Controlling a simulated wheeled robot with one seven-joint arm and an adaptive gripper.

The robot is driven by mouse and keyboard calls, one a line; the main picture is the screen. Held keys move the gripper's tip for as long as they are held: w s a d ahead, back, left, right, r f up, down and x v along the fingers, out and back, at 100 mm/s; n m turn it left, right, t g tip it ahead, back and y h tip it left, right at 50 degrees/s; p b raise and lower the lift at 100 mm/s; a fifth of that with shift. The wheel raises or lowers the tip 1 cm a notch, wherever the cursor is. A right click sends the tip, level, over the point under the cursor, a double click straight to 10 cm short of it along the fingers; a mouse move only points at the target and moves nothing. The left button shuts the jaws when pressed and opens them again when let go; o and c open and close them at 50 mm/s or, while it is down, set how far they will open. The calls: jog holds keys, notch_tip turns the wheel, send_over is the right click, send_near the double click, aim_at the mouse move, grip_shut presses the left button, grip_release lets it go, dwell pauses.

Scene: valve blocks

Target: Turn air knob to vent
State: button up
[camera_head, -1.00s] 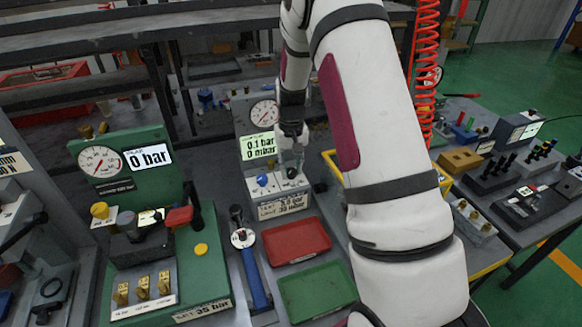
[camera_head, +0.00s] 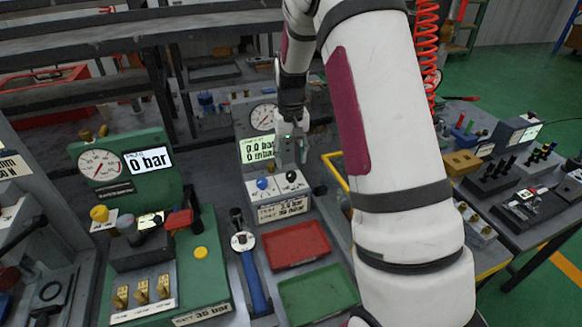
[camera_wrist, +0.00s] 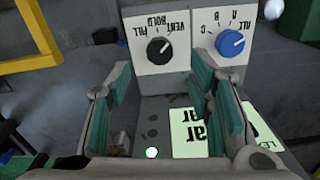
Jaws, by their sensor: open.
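The black air knob (camera_wrist: 160,51) is on a white panel with the words FILL, HOLD and VENT, upside down in the wrist view. Its small white mark leans toward VENT. It also shows in the head view (camera_head: 291,176). My gripper (camera_wrist: 159,76) is open and empty, its teal-padded fingers apart, with the knob beyond their tips and clear of both. In the head view my gripper (camera_head: 293,150) is just above the panel. The display (camera_head: 257,148) behind it reads 0.0 bar on top; its lower line is partly blurred.
A blue selector knob (camera_wrist: 230,42) with A, B, C and ALL sits close beside the black knob. A round gauge (camera_head: 263,117) stands behind. Red (camera_head: 296,244) and green (camera_head: 318,292) trays lie in front. A green valve block (camera_head: 205,245) stands left.

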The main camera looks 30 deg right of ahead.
aim_at(291, 174)
notch_tip(291, 174, up, 7)
dwell(0.3)
jog(key=shift+f, duration=0.15)
jog(key=s+a+r+n+t, duration=0.2)
jog(key=s+a+r, duration=0.7)
jog(key=s+r, duration=0.4)
jog(key=s+a+r+n+t, duration=0.1)
jog(key=s+a, duration=0.2)
jog(key=s, duration=0.5)
jog(key=s+a+t, duration=0.2)
jog(key=s+a, duration=0.1)
jog(key=s, duration=0.5)
jog(key=shift+a+r+n, duration=0.15)
jog(key=shift+r+n, duration=0.25)
jog(key=shift+s, duration=0.1)
